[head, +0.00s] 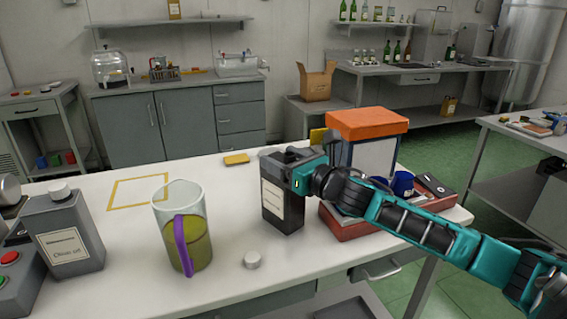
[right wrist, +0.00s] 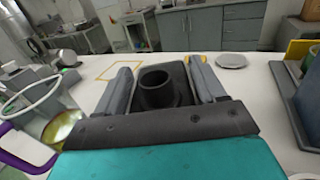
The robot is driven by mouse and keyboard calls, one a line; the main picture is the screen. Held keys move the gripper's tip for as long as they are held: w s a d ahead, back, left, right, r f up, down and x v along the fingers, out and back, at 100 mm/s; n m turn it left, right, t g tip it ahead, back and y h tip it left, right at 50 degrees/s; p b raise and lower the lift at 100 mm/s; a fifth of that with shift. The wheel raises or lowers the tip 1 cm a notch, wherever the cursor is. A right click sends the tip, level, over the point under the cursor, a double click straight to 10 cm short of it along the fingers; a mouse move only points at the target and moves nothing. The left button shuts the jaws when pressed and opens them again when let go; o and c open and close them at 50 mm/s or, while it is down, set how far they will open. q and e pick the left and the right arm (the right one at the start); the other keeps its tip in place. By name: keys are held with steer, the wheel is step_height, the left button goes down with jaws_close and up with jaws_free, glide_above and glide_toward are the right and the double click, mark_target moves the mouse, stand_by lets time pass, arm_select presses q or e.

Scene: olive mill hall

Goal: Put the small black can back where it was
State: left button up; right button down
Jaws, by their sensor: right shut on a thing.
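The small black can (head: 283,205) has a pale label on its front and stands upright at the middle of the white table. My right gripper (head: 288,158) is shut on its top part from above. In the right wrist view, the can's open black neck (right wrist: 156,90) shows between the two grey fingers of the gripper (right wrist: 158,88). I cannot tell whether its base touches the table. A yellow square outline (head: 113,197) is marked on the table to the left of the can, with nothing in it. My left gripper is not in view.
A glass jug (head: 178,205) with yellow-green oil and a purple handle stands left of the can. A larger grey can (head: 65,235) stands at far left. An orange-lidded box (head: 367,124) and blue mug (head: 403,183) are at right.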

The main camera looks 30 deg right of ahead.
stand_by(0.3)
steer(key=shift+c, duration=2.4)
jaws_free()
steer(key=shift+f, duration=0.1)
steer(key=o, duration=0.4)
steer(key=shift+s+d, duration=0.1)
steer(key=shift+s, duration=0.5)
steer(key=shift+s+d, duration=0.25)
steer(key=shift+s, duration=1.55)
steer(key=shift+s+d, duration=0.3)
steer(key=shift+s, duration=1.5)
steer(key=shift+s+d, duration=0.25)
steer(key=shift+s, duration=1.55)
